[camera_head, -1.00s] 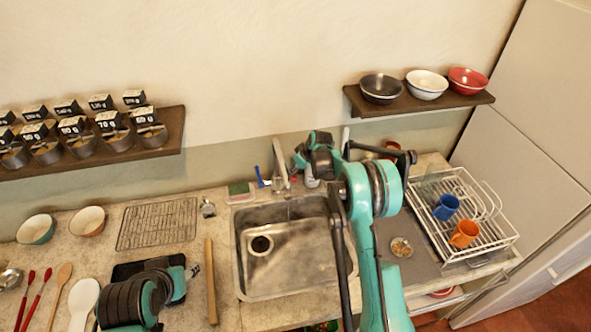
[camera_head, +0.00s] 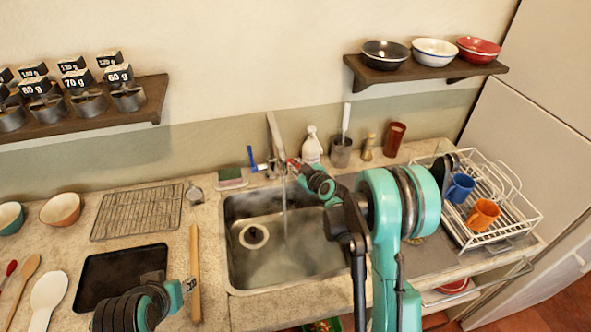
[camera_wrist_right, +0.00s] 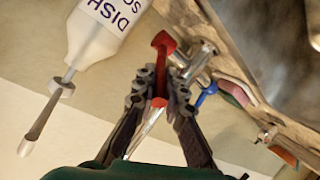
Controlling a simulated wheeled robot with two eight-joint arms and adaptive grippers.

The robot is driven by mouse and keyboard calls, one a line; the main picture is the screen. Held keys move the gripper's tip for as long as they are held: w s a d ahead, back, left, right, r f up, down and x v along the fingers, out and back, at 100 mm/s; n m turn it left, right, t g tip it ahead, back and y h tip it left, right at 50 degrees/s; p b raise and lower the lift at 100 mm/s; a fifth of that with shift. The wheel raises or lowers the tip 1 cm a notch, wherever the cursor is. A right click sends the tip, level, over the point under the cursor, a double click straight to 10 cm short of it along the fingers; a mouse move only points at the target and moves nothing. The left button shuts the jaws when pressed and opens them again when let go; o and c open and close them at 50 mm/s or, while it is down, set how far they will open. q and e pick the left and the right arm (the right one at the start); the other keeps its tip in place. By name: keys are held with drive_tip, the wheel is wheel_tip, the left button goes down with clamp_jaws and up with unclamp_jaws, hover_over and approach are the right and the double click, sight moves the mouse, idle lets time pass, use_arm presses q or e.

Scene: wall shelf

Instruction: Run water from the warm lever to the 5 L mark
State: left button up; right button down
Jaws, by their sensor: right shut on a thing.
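The tap (camera_head: 275,138) stands behind the sink (camera_head: 318,258), and a thin stream of water (camera_head: 285,208) falls from it into the basin. The tap's red lever (camera_wrist_right: 162,45) sits between the fingers of my right gripper (camera_wrist_right: 160,95), which is shut on it. In the head view, my right gripper (camera_head: 299,172) reaches in beside the tap's right side. The blue lever (camera_head: 252,157) is on the tap's left and untouched. My left gripper (camera_head: 190,287) is low at the left of the sink; its fingers are too unclear to read. No 5 L mark is readable.
A white dish soap bottle (camera_head: 312,147), a grey holder (camera_head: 341,152) and a brown cup (camera_head: 395,138) stand behind my right arm. A rolling pin (camera_head: 195,250) and a black tray (camera_head: 120,275) lie left of the sink. A dish rack (camera_head: 520,222) is at right.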

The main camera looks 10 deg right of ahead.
drive_tip(key=shift+s+f, duration=0.1)
drive_tip(key=shift+f, duration=0.05)
idle(0.4)
drive_tip(key=c, duration=1.6)
unclamp_jaws()
drive_tip(key=v, duration=1.2)
drive_tip(key=shift+s+f, duration=0.1)
drive_tip(key=shift+f, duration=0.1)
